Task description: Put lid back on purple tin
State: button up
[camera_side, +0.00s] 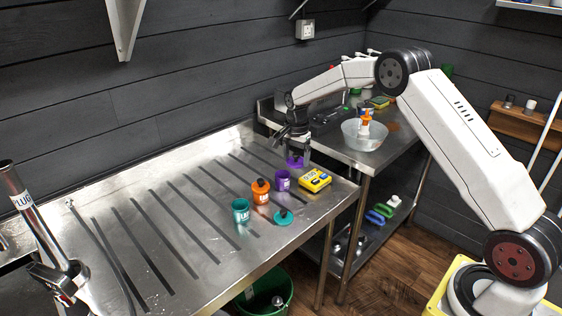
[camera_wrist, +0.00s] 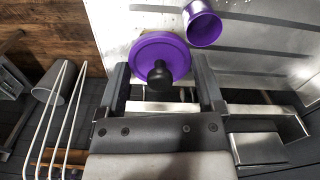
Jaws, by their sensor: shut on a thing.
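My gripper (camera_side: 297,152) is shut on the purple lid (camera_side: 294,162), which has a black knob. In the wrist view the lid (camera_wrist: 160,52) sits between my two fingers (camera_wrist: 163,75). The purple tin (camera_side: 282,181) stands upright and open on the ribbed steel drainboard. In the wrist view the tin (camera_wrist: 203,27) is just up and right of the lid, and its empty inside shows. The lid is apart from the tin's mouth and appears raised off the board.
A lidded orange tin (camera_side: 261,193), an open teal tin (camera_side: 240,211) and a loose teal lid (camera_side: 284,217) are nearby on the drainboard (camera_side: 150,210). A yellow item (camera_side: 315,180) lies right of the purple tin. The board's left side is clear.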

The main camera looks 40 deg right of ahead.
jog(key=w, duration=0.6)
jog(key=shift+w+d+f, duration=0.2)
jog(key=shift+d+f, duration=0.15)
jog(key=shift+d, duration=0.1)
jog(key=shift+f, duration=0.15)
jog(key=shift+f, duration=3.05)
jog(key=shift+f, duration=0.15)
dwell(0.3)
jog(key=o, duration=1)
jog(key=shift+c, duration=0.2)
